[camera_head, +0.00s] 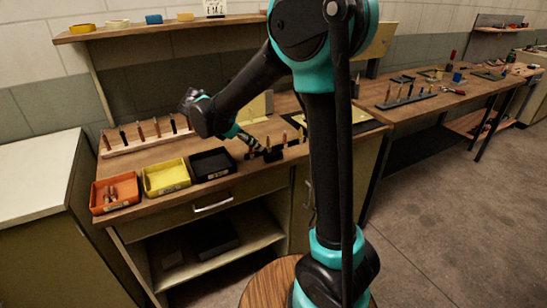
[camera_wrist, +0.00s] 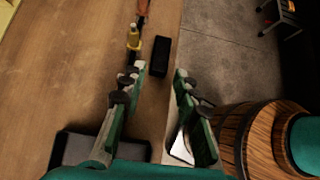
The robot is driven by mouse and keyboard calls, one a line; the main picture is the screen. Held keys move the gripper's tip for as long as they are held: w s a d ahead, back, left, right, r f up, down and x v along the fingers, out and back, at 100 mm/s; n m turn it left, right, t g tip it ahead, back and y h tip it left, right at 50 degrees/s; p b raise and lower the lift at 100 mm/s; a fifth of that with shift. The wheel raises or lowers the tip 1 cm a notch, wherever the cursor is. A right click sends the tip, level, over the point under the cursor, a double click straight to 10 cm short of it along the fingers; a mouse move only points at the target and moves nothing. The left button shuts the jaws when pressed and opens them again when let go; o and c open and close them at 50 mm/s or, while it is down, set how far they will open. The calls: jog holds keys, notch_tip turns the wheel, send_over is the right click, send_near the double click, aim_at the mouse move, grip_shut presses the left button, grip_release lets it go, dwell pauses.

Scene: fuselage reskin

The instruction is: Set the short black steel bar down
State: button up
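The short black steel bar (camera_wrist: 160,56) shows in the wrist view as a dark, narrow block at the front edge of the wooden workbench (camera_wrist: 80,60). My gripper (camera_wrist: 160,70) is above the bench with its fingers apart. The bar appears beyond the fingertips, with clear space on both sides, so the fingers do not seem to grip it. In the head view my gripper (camera_head: 256,146) is over the bench, right of the black bin. Dark shapes below it there are too small to tell the bar surely.
A yellow-and-black handled tool (camera_wrist: 133,38) stands left of the bar. A black bin (camera_head: 212,164), a yellow bin (camera_head: 166,177) and an orange bin (camera_head: 116,193) line the bench front. A tool rack (camera_head: 148,144) is behind them.

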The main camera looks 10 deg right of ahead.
aim_at(271, 154)
jog(key=x, duration=0.9)
jog(key=shift+s+a+f, duration=0.15)
jog(key=shift+f, duration=0.05)
jog(key=shift+c, duration=0.6)
grip_shut()
